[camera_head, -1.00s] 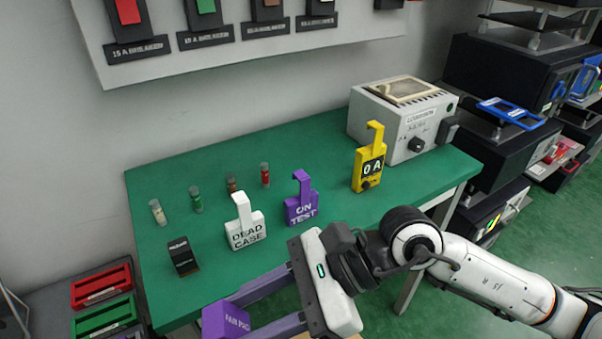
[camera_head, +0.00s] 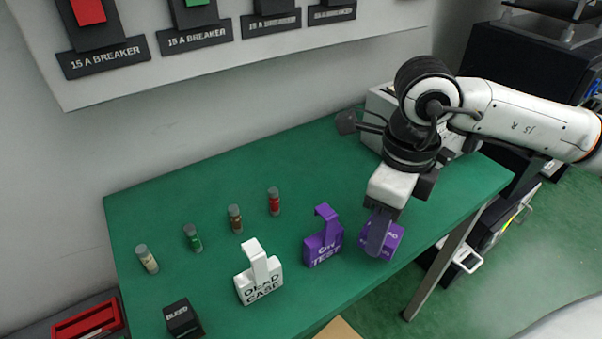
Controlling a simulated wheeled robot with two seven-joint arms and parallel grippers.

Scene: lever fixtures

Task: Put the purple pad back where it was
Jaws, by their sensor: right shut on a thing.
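The purple pad (camera_head: 390,243) is a small block with white lettering, partly covered by a finger. My right gripper (camera_head: 380,240) points down over the right part of the green table and is shut on the pad. The pad is at or just above the table top near its front edge; I cannot tell whether it touches. It is just right of the purple "ON TEST" hook tag (camera_head: 323,245), with a small gap between them. My left gripper is not in view.
A grey instrument (camera_head: 376,105) stands behind my right arm. A breaker panel (camera_head: 230,60) hangs above. Mid-back table is clear.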

